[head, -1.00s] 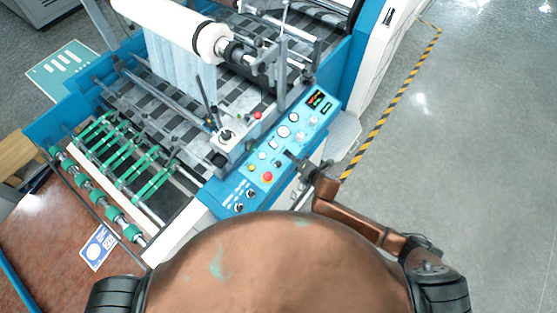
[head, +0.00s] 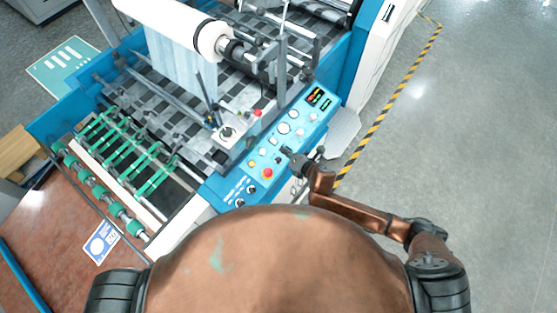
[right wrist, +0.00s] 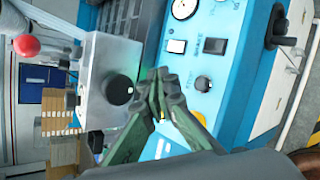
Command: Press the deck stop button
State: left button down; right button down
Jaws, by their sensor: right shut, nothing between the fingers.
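A red round button (head: 267,174) sits on the lower part of the blue control panel (head: 312,128). A second red knob (head: 258,113) stands beside the small grey box (head: 226,133) above the panel; a red knob (right wrist: 26,45) also shows in the right wrist view. I cannot read which one is labelled deck stop. My right gripper (head: 287,151) is shut and empty over the panel's right edge, up and right of the panel's red button. In the right wrist view its fingertips (right wrist: 160,80) are together before the panel, and the panel's red button is not visible. My left gripper is out of view.
The panel also carries gauges, white switches (right wrist: 176,46) and a black selector (right wrist: 203,84). The grey box has a black knob (right wrist: 119,90). A large white roll (head: 175,25) and green-wheeled rollers (head: 105,205) lie left. Open floor (head: 470,150) lies right.

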jog(key=b, duration=0.7)
send_over(278, 160)
jog(key=s+d, duration=0.1)
jog(key=d, duration=0.1)
notch_tip(278, 160, down, 7)
jog(key=shift+s+a, duration=0.15)
jog(key=shift+a+f+b, duration=0.15)
jog(key=shift+f+b, duration=0.15)
jog(key=shift+f, duration=0.4)
jog(key=shift+w+f, duration=0.2)
jog(key=shift+f, duration=0.1)
jog(key=shift+a+f, duration=0.15)
jog(key=shift+f, duration=0.25)
dwell(0.6)
dwell(0.3)
jog(key=shift+s+r+p, duration=0.1)
jog(key=shift+r+p, duration=0.7)
jog(key=shift+r, duration=0.05)
